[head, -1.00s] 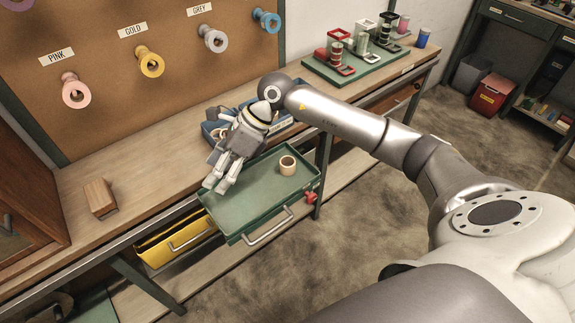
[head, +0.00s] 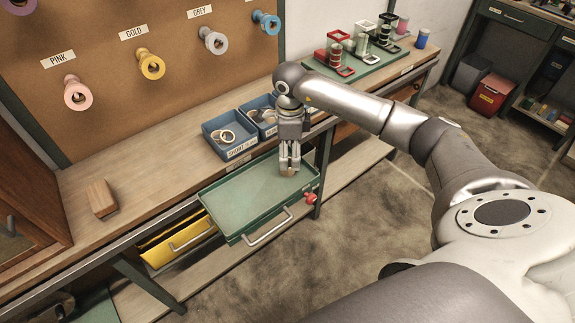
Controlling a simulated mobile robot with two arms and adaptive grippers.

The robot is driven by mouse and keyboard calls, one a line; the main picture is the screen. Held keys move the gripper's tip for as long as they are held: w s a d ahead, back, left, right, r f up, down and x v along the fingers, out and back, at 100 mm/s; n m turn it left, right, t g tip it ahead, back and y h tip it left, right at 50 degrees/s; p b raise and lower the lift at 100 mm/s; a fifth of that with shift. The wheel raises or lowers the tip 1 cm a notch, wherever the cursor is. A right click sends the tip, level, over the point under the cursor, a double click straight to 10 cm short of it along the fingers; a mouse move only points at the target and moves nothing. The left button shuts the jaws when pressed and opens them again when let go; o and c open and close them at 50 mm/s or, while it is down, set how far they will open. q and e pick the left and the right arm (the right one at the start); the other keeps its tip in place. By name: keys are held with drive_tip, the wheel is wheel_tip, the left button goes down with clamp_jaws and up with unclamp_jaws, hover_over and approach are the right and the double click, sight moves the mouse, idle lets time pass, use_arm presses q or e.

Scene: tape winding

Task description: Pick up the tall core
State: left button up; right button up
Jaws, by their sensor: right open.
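The tan core (head: 287,172) stands in the right part of the green pull-out tray (head: 243,197). Most of it is hidden behind the fingers of my right gripper (head: 289,170). The gripper points down over the tray with its fingers at the core. The fingers are open; whether they touch the core I cannot tell. My left gripper is not in view.
Two blue bins sit on the bench behind the tray; the left bin (head: 241,153) holds rings. A wooden block (head: 101,198) lies on the bench at left. A yellow drawer (head: 178,241) is pulled out beside the tray. The tray's left part is empty.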

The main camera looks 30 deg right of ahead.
drive_tip(key=f, duration=0.3)
drive_tip(key=f+p, duration=0.1)
drive_tip(key=shift+a+f, duration=0.2)
drive_tip(key=shift+a, duration=0.15)
drive_tip(key=shift+c, duration=0.4)
drive_tip(key=c, duration=0.8)
